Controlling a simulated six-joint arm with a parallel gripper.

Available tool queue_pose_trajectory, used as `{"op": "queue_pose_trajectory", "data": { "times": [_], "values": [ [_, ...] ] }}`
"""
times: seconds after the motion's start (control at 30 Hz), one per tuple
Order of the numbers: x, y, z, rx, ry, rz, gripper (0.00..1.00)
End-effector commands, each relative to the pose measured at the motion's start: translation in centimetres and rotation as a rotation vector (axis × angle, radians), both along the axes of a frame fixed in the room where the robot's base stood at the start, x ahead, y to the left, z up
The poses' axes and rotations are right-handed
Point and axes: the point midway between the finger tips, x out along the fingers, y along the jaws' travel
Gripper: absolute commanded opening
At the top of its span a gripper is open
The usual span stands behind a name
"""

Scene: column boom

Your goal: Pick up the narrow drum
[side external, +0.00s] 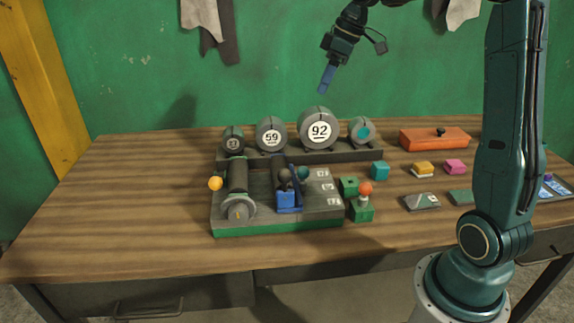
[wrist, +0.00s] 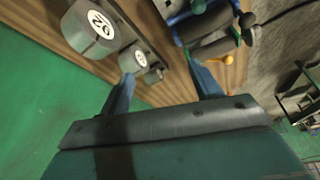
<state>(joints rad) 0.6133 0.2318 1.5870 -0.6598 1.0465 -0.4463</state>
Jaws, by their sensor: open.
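Several grey drums stand in a row on a dark rack (side external: 310,156). The leftmost drum, marked 33 (side external: 233,139), looks the narrowest of the numbered ones. To its right are drum 59 (side external: 271,135), the large drum 92 (side external: 319,129) and a small drum with a teal face (side external: 362,131). My gripper (side external: 325,90) is in the air above drum 92, clear of the rack. In the wrist view my gripper (wrist: 158,66) has its blue fingers apart with nothing held. There drum 92 (wrist: 90,26) and drum 59 (wrist: 132,58) show, with a smaller drum (wrist: 152,76) beyond.
In front of the rack is a green-edged fixture (side external: 275,228) with a dark roller (side external: 238,177), a blue clamp part (side external: 287,200) and an orange knob (side external: 215,183). Small coloured blocks and an orange box (side external: 434,139) lie to the right. The table's left side is clear.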

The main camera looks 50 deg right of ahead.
Motion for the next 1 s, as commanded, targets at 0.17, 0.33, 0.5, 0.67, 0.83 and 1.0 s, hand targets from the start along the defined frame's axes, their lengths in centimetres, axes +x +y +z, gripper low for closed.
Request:
{"op": "queue_pose_trajectory", "data": {
  "times": [0.17,0.33,0.5,0.67,0.83,1.0],
  "values": [
    [1.4,-5.3,-2.3,0.007,0.006,0.059,0.64],
    [1.8,-10.1,-4.8,0.011,0.006,0.121,0.64],
    [1.4,-15.0,-7.8,0.016,0.000,0.184,0.64],
    [0.2,-19.4,-11.0,0.020,-0.008,0.243,0.64],
    [-1.4,-22.9,-14.0,0.022,-0.018,0.296,0.64],
    [-2.4,-24.7,-15.6,0.022,-0.025,0.325,0.64]
  ]
}}
